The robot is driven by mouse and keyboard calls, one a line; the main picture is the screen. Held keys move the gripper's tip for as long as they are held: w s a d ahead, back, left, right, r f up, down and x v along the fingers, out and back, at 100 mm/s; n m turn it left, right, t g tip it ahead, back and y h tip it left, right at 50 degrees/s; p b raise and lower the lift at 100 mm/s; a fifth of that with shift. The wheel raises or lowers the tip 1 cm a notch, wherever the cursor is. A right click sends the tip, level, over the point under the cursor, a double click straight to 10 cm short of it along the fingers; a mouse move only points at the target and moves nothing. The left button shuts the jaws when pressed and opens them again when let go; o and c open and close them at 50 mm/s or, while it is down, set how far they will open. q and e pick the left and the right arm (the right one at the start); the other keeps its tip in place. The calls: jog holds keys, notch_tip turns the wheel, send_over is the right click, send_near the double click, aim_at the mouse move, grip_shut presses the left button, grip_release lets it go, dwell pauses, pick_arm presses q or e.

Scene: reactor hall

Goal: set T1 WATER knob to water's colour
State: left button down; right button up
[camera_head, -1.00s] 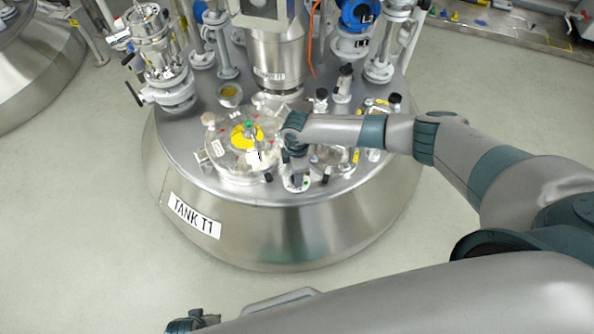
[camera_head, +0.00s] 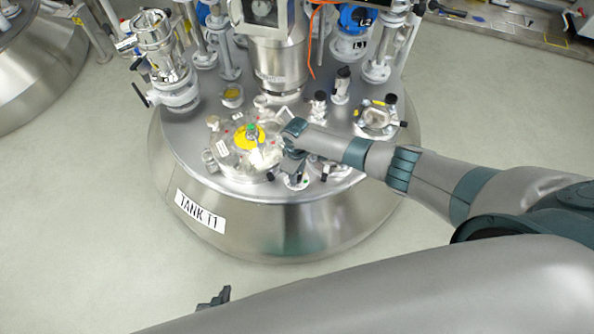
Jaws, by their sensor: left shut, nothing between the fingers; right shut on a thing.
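Tank T1 (camera_head: 290,228) has a steel top crowded with fittings; its label reads TANK T1. My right gripper (camera_head: 293,172) is shut over a small white fitting (camera_head: 297,184) with coloured marks at the front of the top. It appears to hold the knob there. The knob is mostly hidden by the fingers, so its setting and lettering cannot be read. To the left is a round clear cover (camera_head: 222,155) with a yellow disc (camera_head: 243,141) and a green spot at its middle. My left gripper (camera_head: 215,301) is shut and empty, low in the view, in front of the tank.
A steel column (camera_head: 280,65) and a valve assembly (camera_head: 165,65) rise at the back of the tank top. Black-capped fittings (camera_head: 341,85) stand behind my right gripper. A smaller round port (camera_head: 377,118) is at the right. The floor left of the tank is clear.

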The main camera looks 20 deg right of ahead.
jog(key=shift+m, duration=0.3)
jog(key=o, duration=1)
jog(key=shift+o, duration=0.2)
jog(key=shift+r, duration=0.15)
